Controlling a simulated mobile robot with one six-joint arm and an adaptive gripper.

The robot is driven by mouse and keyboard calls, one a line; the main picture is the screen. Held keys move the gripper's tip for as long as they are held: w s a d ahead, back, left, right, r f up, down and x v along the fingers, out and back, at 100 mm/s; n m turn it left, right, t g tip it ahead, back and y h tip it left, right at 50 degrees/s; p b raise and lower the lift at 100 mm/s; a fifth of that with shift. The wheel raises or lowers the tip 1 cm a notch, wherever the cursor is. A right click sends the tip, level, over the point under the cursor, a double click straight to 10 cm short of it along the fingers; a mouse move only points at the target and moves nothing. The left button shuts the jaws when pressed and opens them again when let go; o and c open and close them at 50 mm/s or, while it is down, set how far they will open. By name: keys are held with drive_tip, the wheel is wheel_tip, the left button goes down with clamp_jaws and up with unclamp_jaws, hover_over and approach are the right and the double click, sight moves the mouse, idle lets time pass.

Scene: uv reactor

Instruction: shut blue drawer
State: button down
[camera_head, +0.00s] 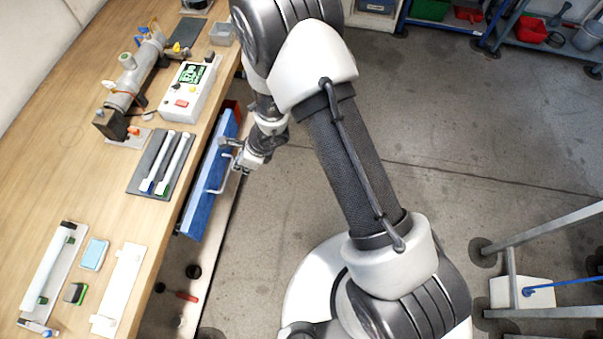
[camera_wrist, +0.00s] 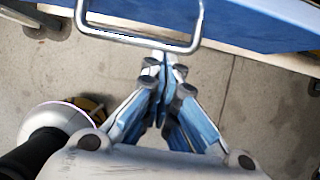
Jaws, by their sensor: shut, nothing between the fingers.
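The blue drawer (camera_head: 200,210) is under the front edge of the workbench, and its front shows just beyond the tabletop edge. How far it stands out is hard to tell because the tabletop hides its inside. Its pale metal bar handle (camera_head: 221,176) faces the open floor. In the wrist view the blue front (camera_wrist: 265,22) fills the top right, with the handle (camera_wrist: 135,42) across the top. My gripper (camera_head: 239,164) is beside the handle on the floor side. Its fingers (camera_wrist: 165,66) are together and empty, with the tips close to the handle bar; contact cannot be told.
The wooden workbench (camera_head: 60,185) holds a reactor tube (camera_head: 135,75), a white control box (camera_head: 187,92) and a dark tray with two lamps (camera_head: 161,165). A red part (camera_head: 233,106) shows beyond the drawer. A metal frame stands at the right, with open concrete floor (camera_head: 430,130) between.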

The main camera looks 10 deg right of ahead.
sight(222, 167)
drive_tip(key=shift+w+a+p, duration=0.2)
drive_tip(key=shift+w+a, duration=0.1)
drive_tip(key=shift+a, duration=0.5)
drive_tip(key=shift+w+a+p, duration=0.2)
drive_tip(key=shift+w+a, duration=0.1)
drive_tip(key=shift+a, duration=0.45)
drive_tip(key=shift+w+a+p, duration=0.2)
drive_tip(key=shift+w+a, duration=0.1)
drive_tip(key=shift+a, duration=0.5)
drive_tip(key=shift+r, duration=0.1)
